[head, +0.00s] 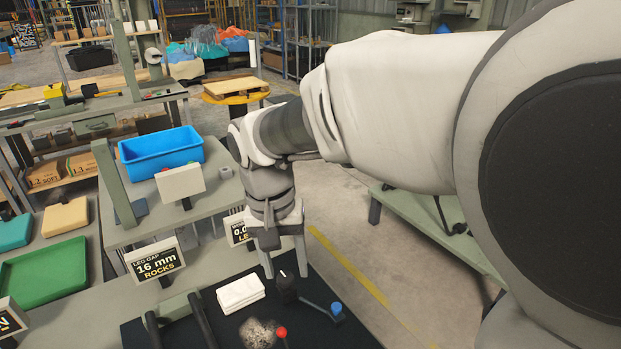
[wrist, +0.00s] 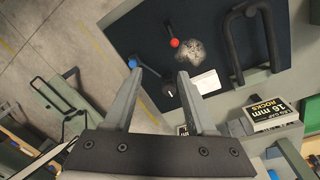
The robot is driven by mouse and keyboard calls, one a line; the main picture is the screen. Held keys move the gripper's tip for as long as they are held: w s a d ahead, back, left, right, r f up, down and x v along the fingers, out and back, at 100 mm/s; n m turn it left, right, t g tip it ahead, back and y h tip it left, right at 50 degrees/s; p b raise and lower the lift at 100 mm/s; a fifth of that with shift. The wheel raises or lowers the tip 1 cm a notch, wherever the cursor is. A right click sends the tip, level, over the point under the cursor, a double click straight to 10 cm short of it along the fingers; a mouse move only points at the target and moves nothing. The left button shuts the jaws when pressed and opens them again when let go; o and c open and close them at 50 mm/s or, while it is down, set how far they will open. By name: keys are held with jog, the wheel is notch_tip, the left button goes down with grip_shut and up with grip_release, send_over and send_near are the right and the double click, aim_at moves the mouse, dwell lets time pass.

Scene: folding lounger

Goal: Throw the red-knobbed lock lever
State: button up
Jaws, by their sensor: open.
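The red-knobbed lever (head: 282,332) stands at the lower edge of the head view, on a black mat; its base is cut off there. In the wrist view the red knob (wrist: 174,42) and its short dark stem show whole, beyond my fingertips. My gripper (head: 284,268) is open and empty, pointing down above the far edge of the mat. In the wrist view my gripper (wrist: 158,75) has its two fingers well apart, with nothing between them. The red knob is clear of both fingers.
A blue-knobbed lever (head: 336,308) lies beside a dark upright knob (head: 286,288). A folded white cloth (head: 240,293) and a speckled patch (head: 257,333) are near the red knob. Dark bent tubes (wrist: 240,45) and a "16 mm ROCKS" sign (head: 156,260) stand alongside.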

jog(key=h, duration=0.1)
send_near(281, 329)
jog(key=f, duration=0.3)
jog(key=d+f+b, duration=0.1)
jog(key=f, duration=0.3)
jog(key=d+f+b, duration=0.1)
jog(key=f, duration=0.3)
jog(key=shift+w, duration=0.1)
grip_shut()
jog(key=shift+r, duration=0.1)
dwell(1.1)
